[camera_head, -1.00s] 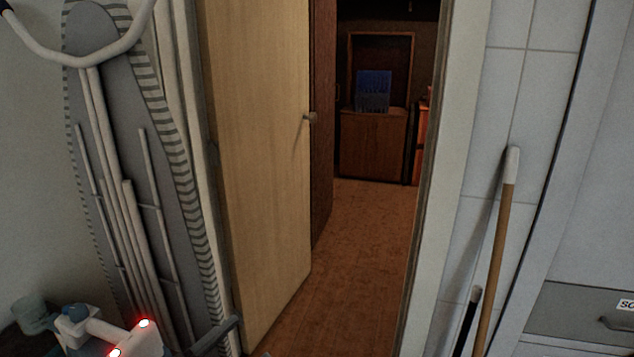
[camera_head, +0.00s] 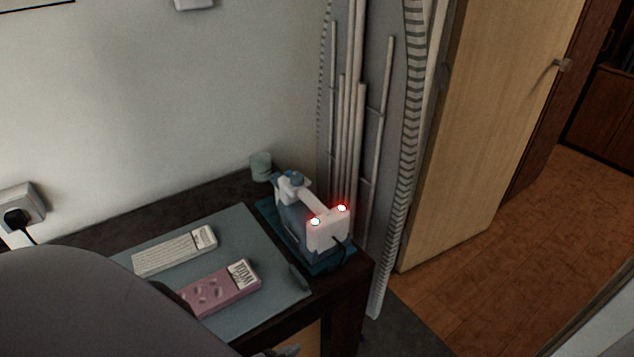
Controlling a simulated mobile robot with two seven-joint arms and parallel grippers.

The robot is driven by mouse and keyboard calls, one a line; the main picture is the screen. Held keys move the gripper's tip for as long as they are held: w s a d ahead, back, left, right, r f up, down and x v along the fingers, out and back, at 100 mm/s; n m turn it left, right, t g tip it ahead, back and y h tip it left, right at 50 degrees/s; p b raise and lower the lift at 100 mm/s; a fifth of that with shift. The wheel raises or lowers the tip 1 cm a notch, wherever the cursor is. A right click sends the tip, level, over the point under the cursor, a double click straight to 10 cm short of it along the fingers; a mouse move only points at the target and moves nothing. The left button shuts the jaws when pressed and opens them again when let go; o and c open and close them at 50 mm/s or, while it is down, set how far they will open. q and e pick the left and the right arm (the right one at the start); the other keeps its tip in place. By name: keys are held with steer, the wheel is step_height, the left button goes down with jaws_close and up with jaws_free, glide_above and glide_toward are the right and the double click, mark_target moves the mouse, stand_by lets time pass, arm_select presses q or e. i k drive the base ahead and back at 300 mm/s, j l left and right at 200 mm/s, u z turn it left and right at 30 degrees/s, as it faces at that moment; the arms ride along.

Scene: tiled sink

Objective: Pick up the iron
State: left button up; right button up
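The iron (camera_head: 328,232) is white and blue with two glowing red lights on its back. It stands on a dark teal pad (camera_head: 330,264) at the right end of a dark table, in the middle of the head view. Its handle runs along the top, away from me. Neither gripper can be made out in the view, and nothing is holding the iron.
A grey mat (camera_head: 245,235) on the table carries a pale box (camera_head: 172,252) and a pink box (camera_head: 215,290). A small cup (camera_head: 261,166) stands behind the iron. A folded ironing board (camera_head: 385,150) leans behind the table. An open door (camera_head: 500,110) and clear floor are at right.

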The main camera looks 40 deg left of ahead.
mark_target(310, 226)
steer(key=l+u, duration=0.15)
steer(key=u, duration=0.3)
steer(key=k+l+u, duration=0.1)
steer(key=u, duration=0.3)
steer(key=k+l+u, duration=0.1)
steer(key=u, duration=0.35)
